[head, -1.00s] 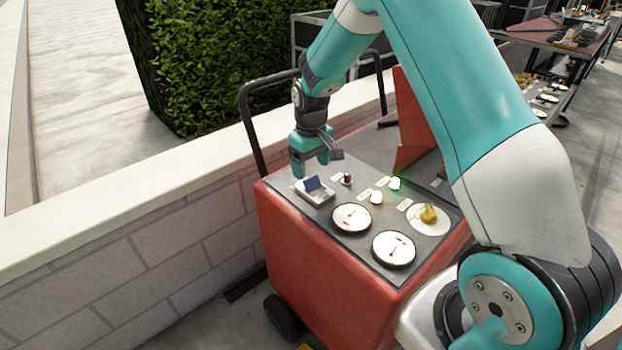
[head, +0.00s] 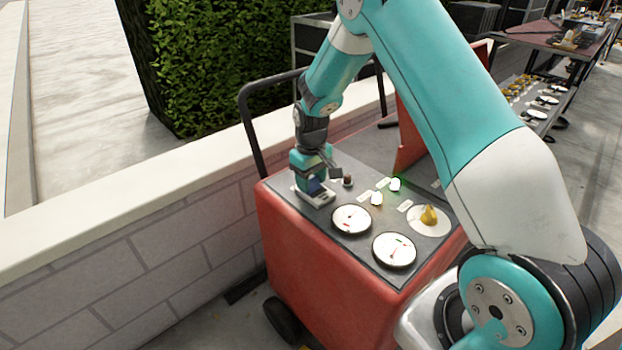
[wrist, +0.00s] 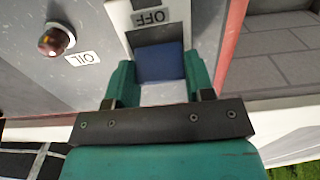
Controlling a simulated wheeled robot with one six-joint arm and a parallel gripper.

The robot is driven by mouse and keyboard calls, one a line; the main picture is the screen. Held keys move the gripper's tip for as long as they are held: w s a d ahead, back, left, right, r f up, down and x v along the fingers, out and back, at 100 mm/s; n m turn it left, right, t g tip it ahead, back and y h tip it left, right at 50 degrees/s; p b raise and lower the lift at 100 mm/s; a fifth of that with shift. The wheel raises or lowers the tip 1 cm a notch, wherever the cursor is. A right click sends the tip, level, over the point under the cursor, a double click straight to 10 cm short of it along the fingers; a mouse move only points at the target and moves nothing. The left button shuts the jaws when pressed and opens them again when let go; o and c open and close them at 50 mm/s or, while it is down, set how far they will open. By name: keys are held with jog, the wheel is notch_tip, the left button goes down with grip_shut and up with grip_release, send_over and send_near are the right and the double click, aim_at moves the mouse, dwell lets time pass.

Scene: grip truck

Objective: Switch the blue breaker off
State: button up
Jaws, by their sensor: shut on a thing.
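The blue breaker (head: 315,187) is a blue rocker in a pale housing on the grey top panel of the red cart. In the wrist view the blue rocker (wrist: 160,62) lies between my two teal fingers, below a label reading OFF (wrist: 152,17). My gripper (head: 307,180) is down at the breaker, and its fingers (wrist: 155,80) are shut on the blue rocker from either side. The fingers partly hide the breaker in the head view, so its tilt is hard to tell.
A dark red lamp (wrist: 55,40) labelled OIL is beside the breaker. Two round gauges (head: 351,219), two lit lamps (head: 376,199) and a yellow knob (head: 428,215) share the panel. A black handle rail (head: 248,130) and a low white-topped wall (head: 130,215) are close by.

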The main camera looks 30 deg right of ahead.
jog(key=t+b, duration=0.1)
jog(key=s+t+b, duration=0.1)
jog(key=t+b, duration=0.2)
jog(key=shift+s+d+f+y, duration=0.15)
jog(key=shift+s+d+y, duration=0.1)
jog(key=shift+y, duration=0.15)
jog(key=shift+s+t+b, duration=0.15)
jog(key=shift+t+b, duration=0.3)
jog(key=shift+t, duration=0.05)
jog(key=shift+s+a+r+t, duration=0.1)
jog(key=shift+r+t, duration=0.2)
jog(key=o, duration=0.9)
jog(key=p+v, duration=0.1)
jog(key=v, duration=0.7)
jog(key=p+v, duration=0.1)
jog(key=v, duration=0.8)
jog(key=shift+d+r, duration=0.15)
jog(key=shift+d, duration=0.1)
